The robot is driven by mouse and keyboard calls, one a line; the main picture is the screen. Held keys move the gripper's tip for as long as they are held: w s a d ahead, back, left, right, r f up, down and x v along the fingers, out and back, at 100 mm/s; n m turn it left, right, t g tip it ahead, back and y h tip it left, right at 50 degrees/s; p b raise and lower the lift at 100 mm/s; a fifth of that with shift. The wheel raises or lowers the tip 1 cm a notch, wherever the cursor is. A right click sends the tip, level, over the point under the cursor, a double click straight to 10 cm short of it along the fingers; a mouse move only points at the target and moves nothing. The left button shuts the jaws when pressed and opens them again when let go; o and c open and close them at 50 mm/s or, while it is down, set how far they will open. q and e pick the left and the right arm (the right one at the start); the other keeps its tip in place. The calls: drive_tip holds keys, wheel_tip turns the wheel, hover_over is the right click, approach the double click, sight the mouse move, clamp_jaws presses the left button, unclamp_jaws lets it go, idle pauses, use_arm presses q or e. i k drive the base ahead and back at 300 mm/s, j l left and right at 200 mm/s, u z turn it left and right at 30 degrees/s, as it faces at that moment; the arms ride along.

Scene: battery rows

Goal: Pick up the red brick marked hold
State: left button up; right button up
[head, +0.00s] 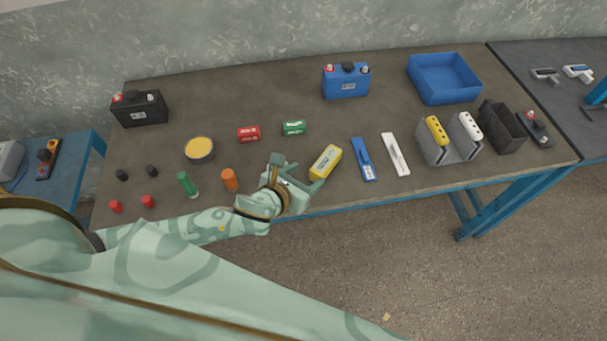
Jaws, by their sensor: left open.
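A small red brick (248,134) with a white label lies in the middle left of the table, left of a green brick (293,128). The label is too small to read. My left gripper (299,172) is at the table's front edge, open and empty. It is to the right of and nearer than the red brick, clearly apart from it. One finger is close to the lower end of a yellow brick (325,161); I cannot tell whether they touch. My right gripper is not in view.
A round tin (199,150), an orange cylinder (230,180) and a green cylinder (187,184) stand left of the gripper. Blue and black batteries (346,81) (139,108) stand behind. A blue bin (444,78) is at back right. The table behind the red brick is clear.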

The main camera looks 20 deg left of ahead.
sight(252, 134)
drive_tip(key=u, duration=1.2)
